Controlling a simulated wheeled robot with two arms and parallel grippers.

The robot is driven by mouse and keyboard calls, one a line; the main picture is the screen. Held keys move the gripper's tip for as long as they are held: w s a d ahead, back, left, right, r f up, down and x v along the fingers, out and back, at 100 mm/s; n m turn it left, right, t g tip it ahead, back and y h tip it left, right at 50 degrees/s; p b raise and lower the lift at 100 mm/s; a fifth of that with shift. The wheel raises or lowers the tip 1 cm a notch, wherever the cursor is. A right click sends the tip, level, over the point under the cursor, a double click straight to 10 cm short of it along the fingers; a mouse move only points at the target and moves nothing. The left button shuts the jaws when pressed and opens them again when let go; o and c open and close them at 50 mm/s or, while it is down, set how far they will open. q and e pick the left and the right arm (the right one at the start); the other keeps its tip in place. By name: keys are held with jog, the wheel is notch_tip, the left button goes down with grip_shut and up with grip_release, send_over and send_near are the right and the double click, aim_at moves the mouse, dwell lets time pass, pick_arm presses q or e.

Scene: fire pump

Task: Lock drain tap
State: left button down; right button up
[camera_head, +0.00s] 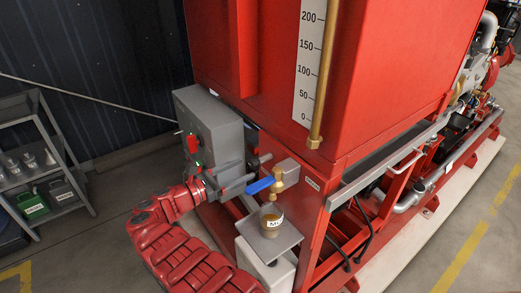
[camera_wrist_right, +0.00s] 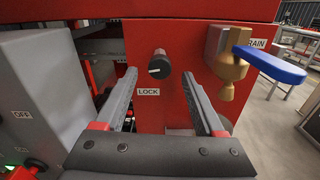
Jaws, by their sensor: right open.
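The brass drain tap (camera_head: 278,180) with its blue lever (camera_head: 260,185) sits on the front of the red frame. In the right wrist view the tap (camera_wrist_right: 228,75) is at the upper right, its blue lever (camera_wrist_right: 272,66) pointing right. A black round knob (camera_wrist_right: 159,66) with a white mark sits on the red panel, above a "LOCK" label (camera_wrist_right: 148,91). My right gripper (camera_wrist_right: 159,76) is open and empty, its fingertips spread either side of the knob in the picture. Contact cannot be told. The right gripper also shows in the head view (camera_head: 247,173). My left gripper is out of view.
A grey control box (camera_head: 209,125) stands left of the gripper, with an "OFF" label (camera_wrist_right: 22,115). A small cup (camera_head: 271,221) stands on a grey ledge (camera_head: 249,226) below the tap. A shelf rack (camera_head: 38,150) is far left.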

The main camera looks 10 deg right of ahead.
aim_at(260, 164)
jog(key=p+x, duration=0.1)
jog(key=x, duration=0.6)
jog(key=shift+w+d, duration=0.1)
jog(key=shift+d, duration=0.2)
grip_shut()
